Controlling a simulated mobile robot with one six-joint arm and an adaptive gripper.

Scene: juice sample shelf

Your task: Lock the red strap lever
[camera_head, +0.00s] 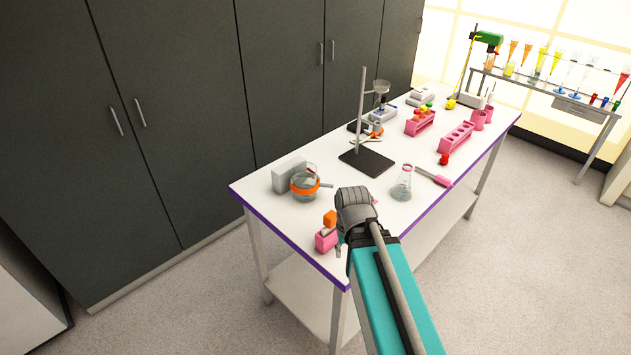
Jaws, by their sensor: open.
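A round glass vessel (303,174) stands near the table's left end with an orange-red strap (304,188) around its middle. A small lever-like piece (326,185) sticks out from the strap to the right; whether it is locked is too small to tell. My gripper (339,250) is mostly hidden by my arm. Only a small grey part shows, low at the table's front edge beside a pink block (326,240), apart from the strap. It is open, and I see nothing held in it.
A grey box (289,174) stands behind the vessel. An orange piece (330,218) is by the pink block. A conical flask (402,186) and a stand with a dark base (367,161) are to the right. Pink racks (456,137) stand farther back.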

